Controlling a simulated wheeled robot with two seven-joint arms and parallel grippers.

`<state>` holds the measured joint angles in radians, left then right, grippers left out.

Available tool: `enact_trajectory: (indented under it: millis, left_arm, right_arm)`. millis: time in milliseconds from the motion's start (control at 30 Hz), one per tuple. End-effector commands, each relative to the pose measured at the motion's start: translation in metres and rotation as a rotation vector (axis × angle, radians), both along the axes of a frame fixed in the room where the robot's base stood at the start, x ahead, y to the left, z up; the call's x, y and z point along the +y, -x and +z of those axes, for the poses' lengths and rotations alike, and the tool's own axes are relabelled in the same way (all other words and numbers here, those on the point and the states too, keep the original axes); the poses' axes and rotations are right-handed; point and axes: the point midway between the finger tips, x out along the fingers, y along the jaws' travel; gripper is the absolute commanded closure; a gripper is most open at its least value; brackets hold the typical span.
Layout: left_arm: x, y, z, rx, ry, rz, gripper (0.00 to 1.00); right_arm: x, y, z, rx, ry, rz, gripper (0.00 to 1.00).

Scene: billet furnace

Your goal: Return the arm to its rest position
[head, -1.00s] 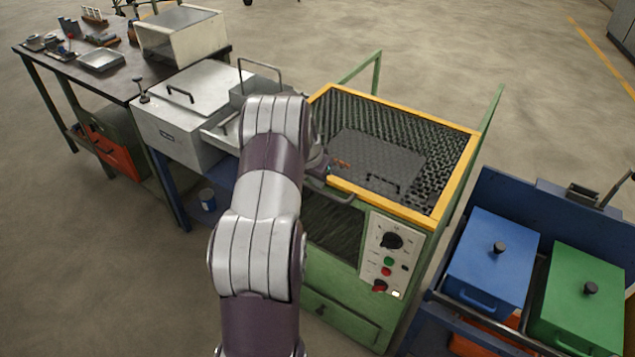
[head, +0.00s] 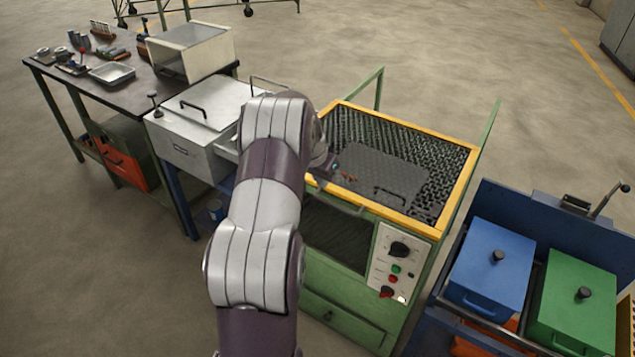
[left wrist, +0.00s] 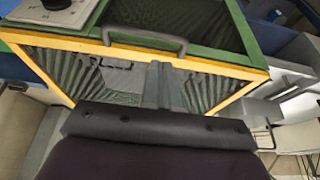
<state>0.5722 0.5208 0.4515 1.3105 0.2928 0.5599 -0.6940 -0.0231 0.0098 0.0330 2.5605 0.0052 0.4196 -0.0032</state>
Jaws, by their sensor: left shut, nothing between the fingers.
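My left arm comes up from the bottom of the head view, and its links cover much of the middle. My left gripper (head: 342,175) shows only in part past the wrist, over the near left part of the furnace's dark mesh top. It is shut and holds nothing. The green furnace (head: 345,303) with a yellow top frame stands in front of me. In the left wrist view the furnace's yellow frame (left wrist: 215,67) and front handle (left wrist: 145,38) lie close beyond my dark wrist housing. My right gripper is not in view.
A dark plate with a handle (head: 380,172) lies on the mesh. A white lidded box (head: 205,115) and a workbench (head: 110,85) stand at left. A blue bin (head: 492,265) and a green bin (head: 575,300) sit in a blue cart at right. Open floor lies behind.

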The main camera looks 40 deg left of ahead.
Motion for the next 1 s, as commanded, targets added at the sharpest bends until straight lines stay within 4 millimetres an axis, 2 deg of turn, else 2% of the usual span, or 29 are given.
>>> enact_trajectory:
  millis: [33,100,333,400,467,500,567,667,700,800,900,967,1000]
  left_arm:
    - [-0.002,-0.001,0.010,0.000,-0.001,-0.002,1.00]
    - [-0.003,-0.002,0.013,-0.001,-0.001,-0.002,1.00]
    - [-0.003,-0.003,0.013,-0.004,0.000,0.003,1.00]
    - [-0.002,-0.004,0.013,-0.009,0.012,0.051,1.00]
    - [-0.008,0.011,-0.001,0.030,0.046,0.124,1.00]
    - [-0.017,0.029,-0.010,0.070,0.069,0.175,1.00]
    - [-0.043,0.054,-0.011,0.124,0.092,0.223,1.00]
    - [-0.107,0.099,-0.001,0.203,0.102,0.233,1.00]
    - [-0.134,0.119,0.006,0.229,0.096,0.216,1.00]
    - [-0.193,0.173,0.021,0.273,0.071,0.134,1.00]
    - [-0.232,0.215,0.033,0.282,0.036,0.004,1.00]
    - [-0.248,0.225,0.041,0.261,0.021,-0.071,1.00]
    - [-0.255,0.222,0.047,0.239,0.016,-0.100,1.00]
  right_arm:
    - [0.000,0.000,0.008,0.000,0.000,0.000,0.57]
    - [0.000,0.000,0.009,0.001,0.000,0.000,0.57]
    - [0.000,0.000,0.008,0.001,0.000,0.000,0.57]
    - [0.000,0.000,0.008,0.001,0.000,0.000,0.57]
    - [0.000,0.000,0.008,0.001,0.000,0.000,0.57]
    - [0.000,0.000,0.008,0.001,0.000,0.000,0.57]
    - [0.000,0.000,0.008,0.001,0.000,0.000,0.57]
    - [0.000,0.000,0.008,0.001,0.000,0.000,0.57]
    - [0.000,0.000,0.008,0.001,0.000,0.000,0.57]
    - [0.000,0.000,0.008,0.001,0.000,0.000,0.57]
    - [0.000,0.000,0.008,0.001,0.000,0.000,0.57]
    - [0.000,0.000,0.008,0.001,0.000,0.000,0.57]
    - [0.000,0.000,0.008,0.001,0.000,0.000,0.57]
